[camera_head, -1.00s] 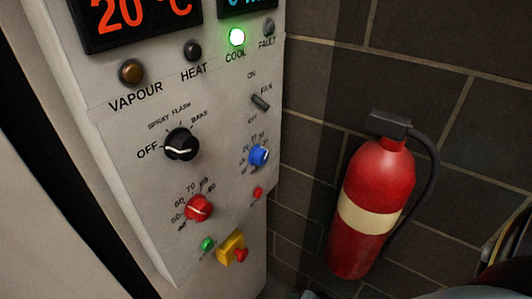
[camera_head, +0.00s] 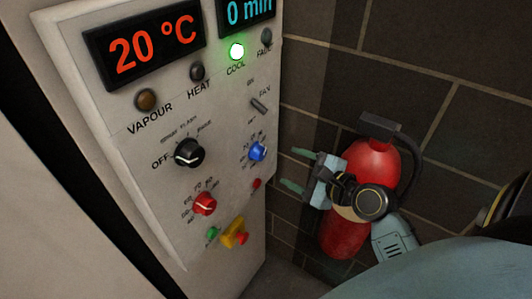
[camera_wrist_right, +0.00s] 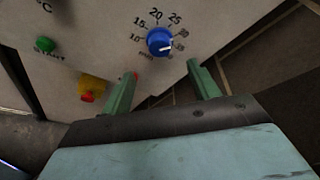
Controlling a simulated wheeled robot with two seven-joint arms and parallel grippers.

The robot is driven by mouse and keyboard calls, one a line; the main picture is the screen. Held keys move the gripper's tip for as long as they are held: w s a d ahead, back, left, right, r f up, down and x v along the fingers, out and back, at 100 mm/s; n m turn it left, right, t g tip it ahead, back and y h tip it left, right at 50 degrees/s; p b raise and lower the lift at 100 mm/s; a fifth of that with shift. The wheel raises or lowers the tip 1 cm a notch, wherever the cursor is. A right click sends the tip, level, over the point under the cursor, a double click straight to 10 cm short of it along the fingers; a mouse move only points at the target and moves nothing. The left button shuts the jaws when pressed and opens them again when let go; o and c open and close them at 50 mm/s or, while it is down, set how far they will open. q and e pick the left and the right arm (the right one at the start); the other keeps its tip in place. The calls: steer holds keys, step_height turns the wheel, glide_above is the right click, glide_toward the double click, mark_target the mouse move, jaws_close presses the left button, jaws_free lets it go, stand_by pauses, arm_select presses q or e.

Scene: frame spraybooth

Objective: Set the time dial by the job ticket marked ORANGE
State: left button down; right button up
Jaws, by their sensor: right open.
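The blue time dial (camera_head: 257,151) is on the right part of the control panel (camera_head: 150,222). In the right wrist view the dial (camera_wrist_right: 159,41) has a scale from 10 to 35, and its white mark points right, close to 35. My right gripper (camera_head: 290,168) is open and empty, to the right of the dial, its fingers pointing at the panel. In the right wrist view its fingertips (camera_wrist_right: 162,72) lie below the dial, one to each side, apart from it. The time display (camera_head: 249,10) reads 0 min. No job ticket is in view. My left gripper is out of view.
The black mode knob (camera_head: 189,153) and red temperature knob (camera_head: 204,204) sit left of the dial. The fan switch (camera_head: 259,105) is above it. A yellow block with a red button (camera_head: 235,234) is below. A fire extinguisher (camera_head: 345,235) stands behind my right arm.

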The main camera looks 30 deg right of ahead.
mark_target(263, 155)
steer(key=x, duration=1)
steer(key=shift+w+f+p, duration=0.1)
steer(key=shift+w+p, duration=0.1)
steer(key=shift+p, duration=0.2)
steer(key=c, duration=1)
